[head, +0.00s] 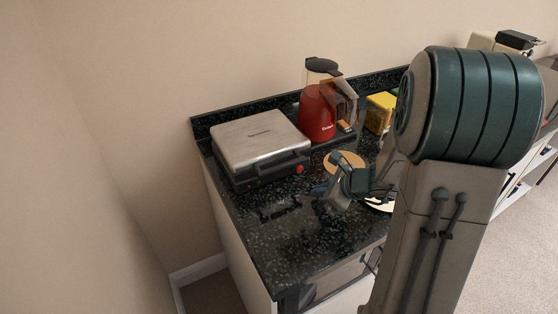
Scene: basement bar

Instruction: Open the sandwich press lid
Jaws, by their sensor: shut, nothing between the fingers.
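The sandwich press (258,142) stands at the left back of the dark speckled counter in the head view. It has a flat silver lid over a dark base, and the lid is down. A dark handle and a red spot show at its front right. My gripper (327,192) is to the right of and in front of the press, over the counter and apart from it. Its fingers are small in this view and look shut and empty. My arm covers the right part of the counter.
A red appliance (318,113) stands right behind the press, with a yellow box (379,112) farther right. A round tan item (344,161) lies behind my gripper. A small dark item (280,210) lies in front of the press. The front left of the counter (285,245) is mostly clear.

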